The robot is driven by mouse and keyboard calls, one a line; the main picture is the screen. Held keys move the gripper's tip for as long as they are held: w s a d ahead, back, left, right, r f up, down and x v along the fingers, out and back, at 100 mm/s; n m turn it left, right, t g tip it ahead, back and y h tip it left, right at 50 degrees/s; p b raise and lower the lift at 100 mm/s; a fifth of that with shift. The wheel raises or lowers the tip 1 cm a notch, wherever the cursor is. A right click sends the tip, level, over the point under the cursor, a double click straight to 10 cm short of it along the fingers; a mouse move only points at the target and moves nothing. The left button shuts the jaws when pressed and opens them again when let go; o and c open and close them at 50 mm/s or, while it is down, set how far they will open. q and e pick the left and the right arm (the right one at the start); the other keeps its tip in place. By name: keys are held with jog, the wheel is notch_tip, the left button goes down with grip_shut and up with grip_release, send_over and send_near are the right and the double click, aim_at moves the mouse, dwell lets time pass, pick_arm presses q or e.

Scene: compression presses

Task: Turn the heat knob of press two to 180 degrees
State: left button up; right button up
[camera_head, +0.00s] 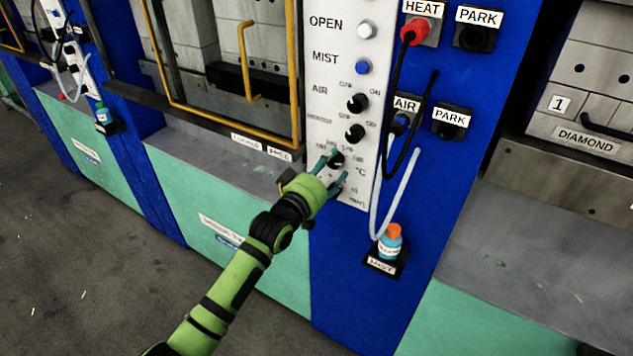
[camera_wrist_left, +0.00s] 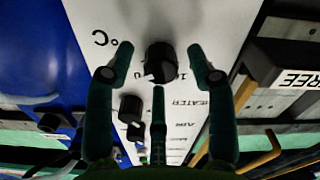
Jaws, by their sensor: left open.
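The heat knob (camera_head: 337,158), a black dial beside a °C mark, sits low on the white control panel (camera_head: 346,85). In the left wrist view the knob (camera_wrist_left: 160,60) shows close up, with a pale mark at its lower left edge; the dial numbers are partly hidden, so I cannot read its setting. My left gripper (camera_head: 333,172) is open in front of the panel. In the left wrist view its fingers (camera_wrist_left: 160,78) stand on both sides of the knob and a third is below it, with gaps visible. My right gripper is not in view.
A black cable and a white hose hang just right of the panel, by a blue bottle with an orange cap (camera_head: 390,240). A yellow guard bar (camera_head: 293,70) runs along the panel's left.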

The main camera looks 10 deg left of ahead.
pick_arm(q)
jog(key=v, duration=1.1)
jog(key=s+a+f+g+y, duration=0.1)
jog(key=a+f+g, duration=0.1)
jog(key=f, duration=0.9)
jog(key=s+a+f+g+y, duration=0.1)
jog(key=s+f+g+y, duration=0.1)
jog(key=f, duration=0.8)
jog(key=s+a+f+m+g+y, duration=0.1)
jog(key=s+f+g, duration=0.1)
jog(key=s+f, duration=0.45)
jog(key=s+a+f+g, duration=0.1)
jog(key=s+f+g, duration=0.15)
jog(key=f, duration=0.75)
jog(key=s+f+m+g, duration=0.1)
jog(key=s+f, duration=0.5)
jog(key=s, duration=0.6)
jog(key=s+a+f+m+g+y, duration=0.1)
jog(key=s+f+g, duration=0.3)
jog(key=s, duration=0.8)
jog(key=s+a+f+m+g, duration=0.1)
jog(key=s+f+g, duration=0.1)
jog(key=s+f, duration=0.7)
jog(key=s, duration=0.2)
jog(key=shift+s+a+m+g+y, duration=0.2)
jog(key=shift+s+m+g+y, duration=0.1)
jog(key=shift+s+g, duration=0.1)
